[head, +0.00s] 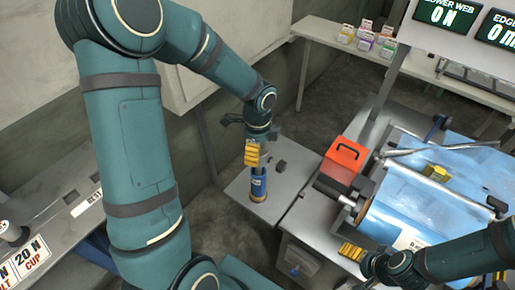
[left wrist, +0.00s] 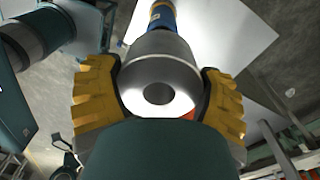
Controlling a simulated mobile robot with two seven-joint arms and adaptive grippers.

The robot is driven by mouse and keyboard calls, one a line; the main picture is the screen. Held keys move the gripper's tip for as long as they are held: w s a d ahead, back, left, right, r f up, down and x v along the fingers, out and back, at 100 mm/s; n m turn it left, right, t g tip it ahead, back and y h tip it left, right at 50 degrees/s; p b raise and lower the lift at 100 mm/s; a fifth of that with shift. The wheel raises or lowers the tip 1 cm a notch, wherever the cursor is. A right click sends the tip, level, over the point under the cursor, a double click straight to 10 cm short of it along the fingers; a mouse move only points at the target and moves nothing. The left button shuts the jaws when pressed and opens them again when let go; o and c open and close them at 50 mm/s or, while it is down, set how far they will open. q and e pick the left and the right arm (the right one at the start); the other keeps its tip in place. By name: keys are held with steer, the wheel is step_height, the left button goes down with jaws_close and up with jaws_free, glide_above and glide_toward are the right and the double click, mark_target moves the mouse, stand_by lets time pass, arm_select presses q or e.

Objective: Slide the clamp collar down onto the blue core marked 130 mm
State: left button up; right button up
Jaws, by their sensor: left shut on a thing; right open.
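The blue core (head: 258,187) stands upright on a small grey table, on a tan round foot, in the head view. Its blue body also shows at the top of the left wrist view (left wrist: 161,17), beyond the collar. My left gripper (head: 252,154) is close above the core in the head view. In the left wrist view, its yellow fingers are shut on the silver clamp collar (left wrist: 158,62), which has a dark round hole. I cannot tell whether collar and core touch. My right gripper (head: 351,251) is open at the lower right, beside the blue film roll. The 130 mm mark is not readable.
A small dark block lies on the grey table (head: 232,190) behind the core. A red box (head: 344,160) with a black handle stands to the right, next to the blue film roll (head: 423,203). A bench with labels (head: 60,215) is at left.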

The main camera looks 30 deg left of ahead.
arm_select(q)
steer(key=shift+f+b, duration=2.45)
steer(key=shift+f, duration=0.8)
steer(key=o, duration=1.2)
step_height(320, 180, up, 12)
steer(key=shift+w, duration=0.15)
